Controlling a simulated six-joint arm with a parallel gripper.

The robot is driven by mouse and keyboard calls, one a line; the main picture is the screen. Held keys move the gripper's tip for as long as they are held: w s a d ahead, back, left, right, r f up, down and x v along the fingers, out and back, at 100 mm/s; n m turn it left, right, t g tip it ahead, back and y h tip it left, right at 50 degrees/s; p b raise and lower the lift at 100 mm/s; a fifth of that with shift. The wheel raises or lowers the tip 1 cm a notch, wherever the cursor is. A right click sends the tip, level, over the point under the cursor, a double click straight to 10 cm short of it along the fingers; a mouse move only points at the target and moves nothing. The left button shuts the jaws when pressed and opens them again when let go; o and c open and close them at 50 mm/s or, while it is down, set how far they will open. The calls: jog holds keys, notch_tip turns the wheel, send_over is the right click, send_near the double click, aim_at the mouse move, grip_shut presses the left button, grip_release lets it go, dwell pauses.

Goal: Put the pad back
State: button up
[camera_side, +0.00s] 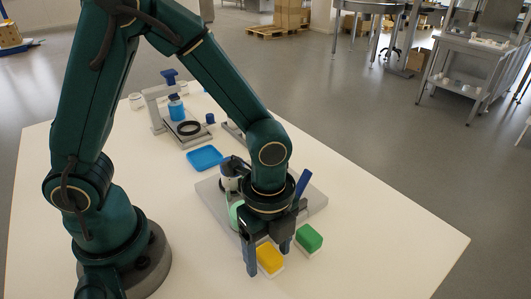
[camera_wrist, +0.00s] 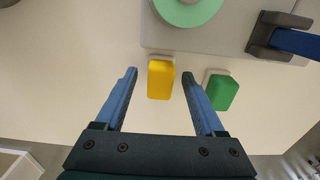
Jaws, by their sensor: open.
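A yellow pad (camera_side: 269,257) with a white underside lies on the white table in front of the grey plate. In the wrist view the yellow pad (camera_wrist: 161,80) shows between the tips of my two blue fingers. A green pad (camera_side: 309,238) with a white base lies to its right; it also shows just outside the right finger in the wrist view (camera_wrist: 222,92). My gripper (camera_side: 268,262) points down, open and empty, with a finger on either side of the yellow pad. I cannot tell how high the fingertips are above the table.
The grey plate (camera_side: 312,206) carries a mint-green round piece (camera_wrist: 188,8) and a blue-handled item in a dark holder (camera_wrist: 272,38). A blue tray (camera_side: 205,158) and a stand with a blue bottle (camera_side: 176,108) are farther back. The table's right side is clear.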

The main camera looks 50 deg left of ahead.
aim_at(268, 252)
notch_tip(268, 252, up, 12)
jog(key=s+a+r+n+t, duration=0.1)
jog(key=s+a+n+t, duration=0.1)
jog(key=a+n, duration=0.3)
jog(key=s+a+r+n+t, duration=0.1)
jog(key=a+n, duration=0.4)
jog(key=n, duration=0.8)
jog(key=s+t, duration=0.1)
jog(key=t, duration=0.1)
jog(key=shift+r+t, duration=0.3)
jog(key=shift+r, duration=0.05)
jog(key=shift+s, duration=0.1)
